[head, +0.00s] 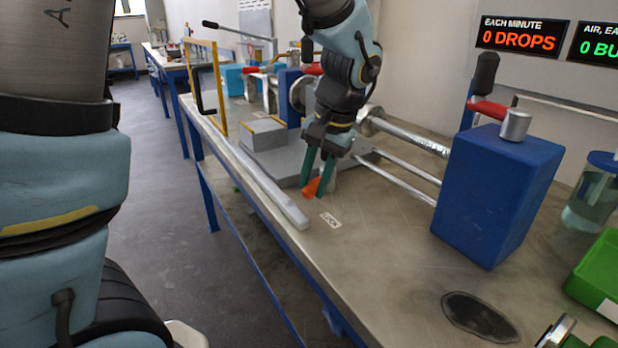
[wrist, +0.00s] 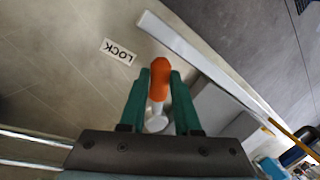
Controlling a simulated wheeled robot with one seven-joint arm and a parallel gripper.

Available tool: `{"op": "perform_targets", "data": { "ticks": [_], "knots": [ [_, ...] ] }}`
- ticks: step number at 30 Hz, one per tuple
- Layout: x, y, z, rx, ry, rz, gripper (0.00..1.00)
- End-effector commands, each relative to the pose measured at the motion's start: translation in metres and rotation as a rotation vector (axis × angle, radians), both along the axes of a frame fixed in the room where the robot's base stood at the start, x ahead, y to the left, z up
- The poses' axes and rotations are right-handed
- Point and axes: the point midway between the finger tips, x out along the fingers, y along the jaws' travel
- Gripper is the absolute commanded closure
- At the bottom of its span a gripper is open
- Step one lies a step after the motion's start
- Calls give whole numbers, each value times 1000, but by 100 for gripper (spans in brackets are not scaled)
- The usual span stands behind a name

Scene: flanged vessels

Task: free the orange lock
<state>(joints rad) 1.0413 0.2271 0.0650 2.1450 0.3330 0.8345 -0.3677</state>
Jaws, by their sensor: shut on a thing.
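The orange lock (head: 313,187) is between the two green fingers of my gripper (head: 319,180), low over the workbench by the grey base plate. In the wrist view the orange lock (wrist: 160,72) has a rounded orange end and a pale lower part that runs down to a light round piece. My gripper (wrist: 159,88) is shut on it, one finger on each side. I cannot tell whether the lock touches the bench or is still joined to something. A white label reading LOCK (head: 330,220) lies on the bench beside it and also shows in the wrist view (wrist: 119,51).
A grey bar (head: 268,185) runs along the bench's left edge. A green bin (head: 600,275) is at the far right. The front bench is mostly clear.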

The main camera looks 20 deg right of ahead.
Motion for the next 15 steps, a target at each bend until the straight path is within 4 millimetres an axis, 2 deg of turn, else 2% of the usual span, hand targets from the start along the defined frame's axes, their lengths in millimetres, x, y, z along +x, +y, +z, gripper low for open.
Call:
{"op": "perform_targets", "data": {
  "ticks": [15],
  "knots": [
    [-19, -33, 2, 0, 0, 482, 100]
  ]
}}
